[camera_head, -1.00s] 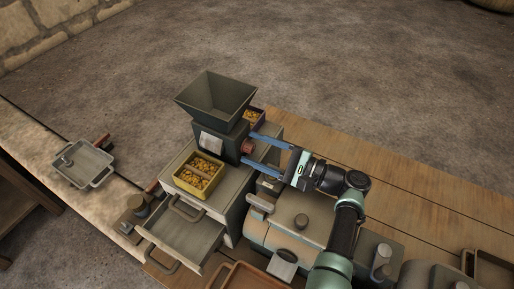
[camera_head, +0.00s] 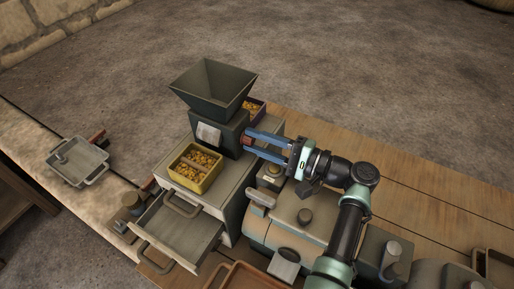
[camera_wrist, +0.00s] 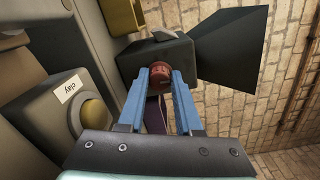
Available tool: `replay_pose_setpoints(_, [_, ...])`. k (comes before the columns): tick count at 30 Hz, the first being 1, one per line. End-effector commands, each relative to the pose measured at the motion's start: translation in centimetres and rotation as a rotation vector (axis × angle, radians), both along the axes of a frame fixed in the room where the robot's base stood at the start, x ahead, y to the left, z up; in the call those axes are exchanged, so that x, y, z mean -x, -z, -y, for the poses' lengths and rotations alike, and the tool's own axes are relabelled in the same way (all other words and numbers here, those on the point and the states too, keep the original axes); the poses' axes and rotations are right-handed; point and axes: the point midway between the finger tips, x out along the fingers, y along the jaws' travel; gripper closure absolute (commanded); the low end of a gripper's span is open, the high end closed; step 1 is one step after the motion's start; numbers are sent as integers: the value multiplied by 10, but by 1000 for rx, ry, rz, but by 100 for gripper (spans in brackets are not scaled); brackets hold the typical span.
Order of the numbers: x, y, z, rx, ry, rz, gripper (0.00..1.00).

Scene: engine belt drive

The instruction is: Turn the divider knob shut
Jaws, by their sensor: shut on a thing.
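The divider knob (camera_wrist: 159,80) is a red-brown round knob on the side of a dark hopper box (camera_wrist: 160,50). In the head view the knob (camera_head: 246,141) is mostly hidden by my fingers. My gripper (camera_wrist: 160,82), with two blue fingers, is shut on the knob, one finger on each side. In the head view my gripper (camera_head: 248,141) reaches in from the right at the box's side. The dark hopper funnel (camera_head: 213,88) stands on top of the box.
A yellow bin (camera_head: 195,168) of yellow pieces sits before the box, and a purple bin (camera_head: 258,105) sits behind it. An open drawer (camera_head: 178,228) juts out below. A machine (camera_head: 300,222) stands close under my arm. A "clay" label (camera_wrist: 70,86) shows beside a yellow button (camera_wrist: 96,113).

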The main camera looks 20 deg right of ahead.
Motion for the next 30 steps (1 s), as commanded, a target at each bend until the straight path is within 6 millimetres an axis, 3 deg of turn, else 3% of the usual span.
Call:
replay_pose_setpoints(11, [0,1,0,29,0,26,100])
replay_pose_setpoints(12, [0,1,0,29,0,26,63])
replay_pose_setpoints(17, [0,0,0,29,0,26,37])
replay_pose_setpoints(26, [1,0,1,28,1,26,37])
replay_pose_setpoints(30, [10,-1,12,28,4,26,37])
